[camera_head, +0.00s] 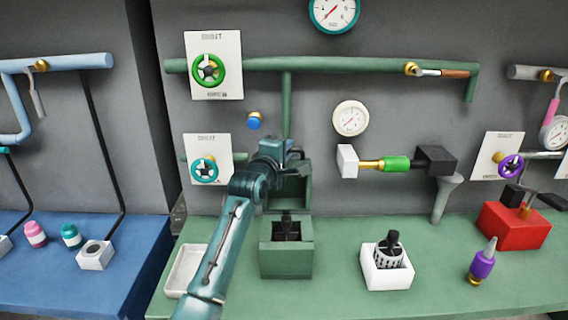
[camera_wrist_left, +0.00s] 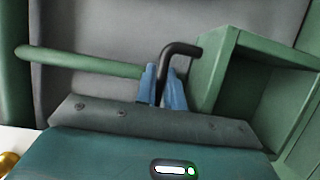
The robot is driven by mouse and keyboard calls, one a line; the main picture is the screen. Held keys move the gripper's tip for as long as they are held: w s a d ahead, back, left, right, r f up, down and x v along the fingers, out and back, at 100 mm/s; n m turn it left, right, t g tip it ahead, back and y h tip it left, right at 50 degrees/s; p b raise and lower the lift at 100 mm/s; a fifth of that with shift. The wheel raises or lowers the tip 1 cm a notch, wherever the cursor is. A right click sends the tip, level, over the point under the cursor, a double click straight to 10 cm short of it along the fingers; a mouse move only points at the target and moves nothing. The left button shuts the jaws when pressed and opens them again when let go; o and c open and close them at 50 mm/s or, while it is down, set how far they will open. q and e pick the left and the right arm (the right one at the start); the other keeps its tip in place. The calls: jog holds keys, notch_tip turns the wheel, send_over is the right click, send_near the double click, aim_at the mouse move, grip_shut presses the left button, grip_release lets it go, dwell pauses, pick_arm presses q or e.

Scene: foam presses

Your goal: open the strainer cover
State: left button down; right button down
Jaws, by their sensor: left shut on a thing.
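The green strainer housing (camera_head: 286,262) stands on the green bench in the head view. Its top is open and a dark strainer insert (camera_head: 286,228) shows inside. The green strainer cover (camera_head: 291,192) stands raised behind the opening, partly hidden by my left arm. My left gripper (camera_head: 290,152) is at the cover's upper edge, with its fingertips hard to make out there. In the left wrist view, the blue fingers of my left gripper (camera_wrist_left: 163,88) are shut on a bent black handle (camera_wrist_left: 180,48). The handle runs to a hollow green part (camera_wrist_left: 222,68) at the right. My right gripper is out of view.
A white tray (camera_head: 171,285) lies left of the housing. A white holder (camera_head: 372,275) with a perforated basket (camera_head: 389,257) stands to the right. A green pipe (camera_head: 287,105) and a blue-capped brass fitting (camera_head: 254,121) are on the wall near my left gripper.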

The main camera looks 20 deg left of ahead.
pick_arm(q)
jog(key=shift+s+d+t, duration=0.25)
jog(key=shift+s+t, duration=0.25)
jog(key=shift+s, duration=0.35)
jog(key=shift+s+d+r, duration=0.1)
jog(key=shift+s+r, duration=0.1)
jog(key=shift+s, duration=0.1)
jog(key=shift+w+m, duration=0.2)
jog(key=shift+m, duration=0.1)
jog(key=c, duration=1.8)
grip_release()
jog(key=shift+o, duration=0.2)
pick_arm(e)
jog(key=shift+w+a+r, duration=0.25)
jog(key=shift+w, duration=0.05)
pick_arm(q)
jog(key=shift+s, duration=0.1)
